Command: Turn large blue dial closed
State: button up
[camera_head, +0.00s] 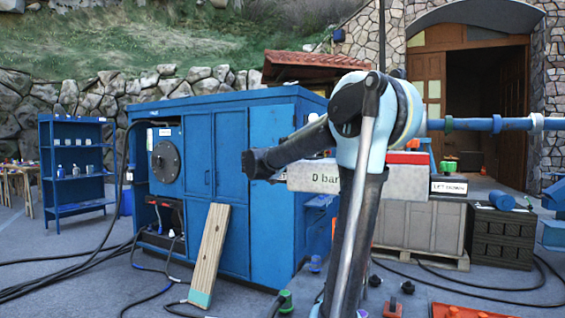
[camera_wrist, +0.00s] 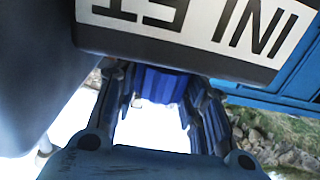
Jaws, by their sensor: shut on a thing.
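In the wrist view, the ribbed blue dial (camera_wrist: 165,85) sits between the two fingers of my gripper (camera_wrist: 163,108). The fingers close on its sides, and its far part is hidden under a panel. The white INLET label (camera_wrist: 215,22) is right above the dial, upside down in this view. In the head view my arm stands in front, right of centre. It hides the dial, and I cannot make out my gripper there. How far the dial is turned cannot be told.
A large blue cabinet (camera_head: 226,150) with a round dark plate stands left of my arm. A wooden board (camera_head: 208,255) leans on it. A grey block marked "0 bar" (camera_head: 314,177) is beside my arm. Black cables (camera_head: 70,260) lie on the ground. Crates (camera_head: 503,237) stand at right.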

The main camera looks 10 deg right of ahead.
dwell(0.3)
jog(key=o, duration=1.1)
jog(key=shift+w, duration=0.1)
jog(key=v, duration=1.2)
